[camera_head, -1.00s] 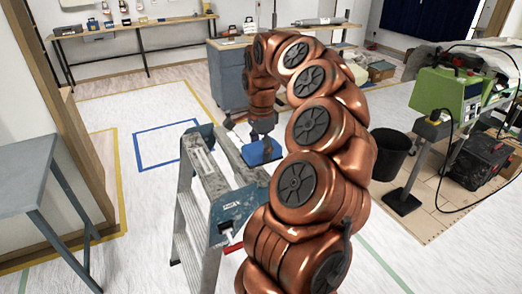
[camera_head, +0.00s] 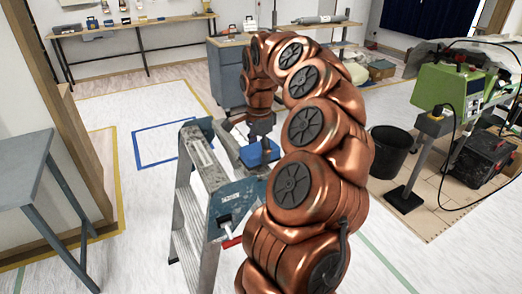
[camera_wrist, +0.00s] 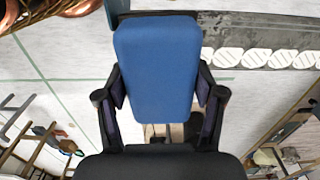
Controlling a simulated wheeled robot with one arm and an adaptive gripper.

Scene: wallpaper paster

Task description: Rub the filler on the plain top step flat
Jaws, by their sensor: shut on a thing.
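A grey stepladder (camera_head: 207,172) with teal end caps stands in the middle of the head view. My gripper (camera_head: 259,140) is over its top and is shut on a blue block (camera_head: 260,153). In the wrist view the blue block (camera_wrist: 157,70) sits between both fingers of my gripper (camera_wrist: 160,98). A grey strip with white ovals (camera_wrist: 262,58), apparently part of the ladder, shows beside and behind the block. I cannot tell whether the block touches the top step. I see no filler; the block and my arm hide part of the ladder top.
A grey table (camera_head: 25,165) stands at the left. A black bucket (camera_head: 390,152) and a green machine (camera_head: 450,88) are to the right of my arm. A workbench (camera_head: 135,27) lines the back wall. Open floor lies left of the ladder.

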